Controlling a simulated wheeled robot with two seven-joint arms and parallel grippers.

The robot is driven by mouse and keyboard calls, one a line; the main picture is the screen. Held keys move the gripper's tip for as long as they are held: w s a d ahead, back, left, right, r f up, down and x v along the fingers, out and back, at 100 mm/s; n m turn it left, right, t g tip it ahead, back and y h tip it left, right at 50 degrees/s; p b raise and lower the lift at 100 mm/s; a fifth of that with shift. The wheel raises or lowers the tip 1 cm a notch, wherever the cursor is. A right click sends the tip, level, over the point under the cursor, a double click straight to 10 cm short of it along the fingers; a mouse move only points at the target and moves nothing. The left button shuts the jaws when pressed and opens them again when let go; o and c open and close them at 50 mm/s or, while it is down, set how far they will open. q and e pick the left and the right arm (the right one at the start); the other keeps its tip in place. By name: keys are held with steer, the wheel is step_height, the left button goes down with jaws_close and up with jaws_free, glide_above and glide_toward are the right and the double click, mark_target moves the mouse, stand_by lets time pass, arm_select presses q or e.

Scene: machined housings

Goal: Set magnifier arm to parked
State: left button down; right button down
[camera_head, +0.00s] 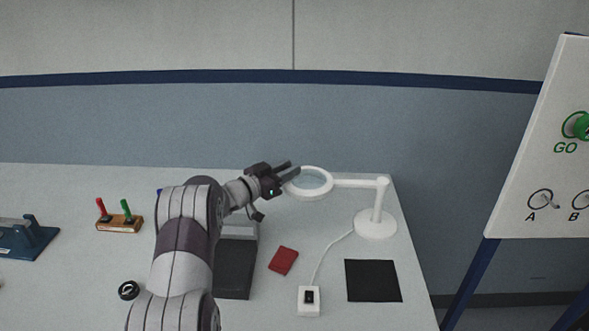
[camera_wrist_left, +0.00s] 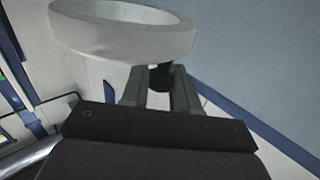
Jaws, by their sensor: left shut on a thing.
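The magnifier is a white desk lamp shape with a round base (camera_head: 375,225), an upright post and a horizontal arm (camera_head: 355,183) reaching left. A white lens ring (camera_head: 310,195) with a clear lens is at the arm's left end; it also fills the upper part of the left wrist view (camera_wrist_left: 120,38). My left gripper (camera_head: 290,170) is at the ring's left side. In the left wrist view its fingers (camera_wrist_left: 160,85) are closed on a small dark knob (camera_wrist_left: 160,77) at the ring's edge. The fingers hide part of the knob. My right gripper is out of view.
A black mat (camera_head: 373,281) lies in front of the base. A white switch box (camera_head: 310,309) with a cable, a red block (camera_head: 283,261) and a dark grey box (camera_head: 234,270) are nearby. A lever block (camera_head: 119,224) stands left. A panel (camera_head: 540,150) stands right.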

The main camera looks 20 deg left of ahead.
arm_select(q)
steer(key=shift+w+a+r, duration=0.1)
steer(key=shift+w+r, duration=0.05)
steer(key=shift+r, duration=0.55)
steer(key=c, duration=1)
jaws_free()
steer(key=shift+o, duration=0.2)
steer(key=shift+w+f, duration=0.3)
steer(key=shift+f, duration=0.05)
steer(key=shift+s, duration=0.3)
steer(key=b+v, duration=0.1)
steer(key=v, duration=1.1)
steer(key=shift+a, duration=0.15)
